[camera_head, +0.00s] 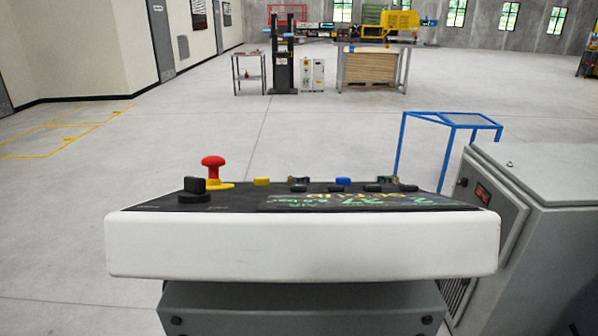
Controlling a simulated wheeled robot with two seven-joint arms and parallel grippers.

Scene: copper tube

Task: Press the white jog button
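A control console (300,245) with a white front stands straight ahead of me, its dark sloped top seen at a very shallow angle. On the top are a red mushroom button (212,166) at the left, a black knob (193,188) beside it, a yellow button (261,182), a blue button (343,182) and several black buttons (336,189). I cannot pick out a white button in this view; the low angle hides most button faces. Neither of my grippers is in view.
A grey cabinet (555,175) stands close at the console's right. A blue-framed stand (455,119) is behind it. Farther back are a small table (248,77), a black post machine (283,70) and a bench with wooden panels (370,68). The floor at the left is clear.

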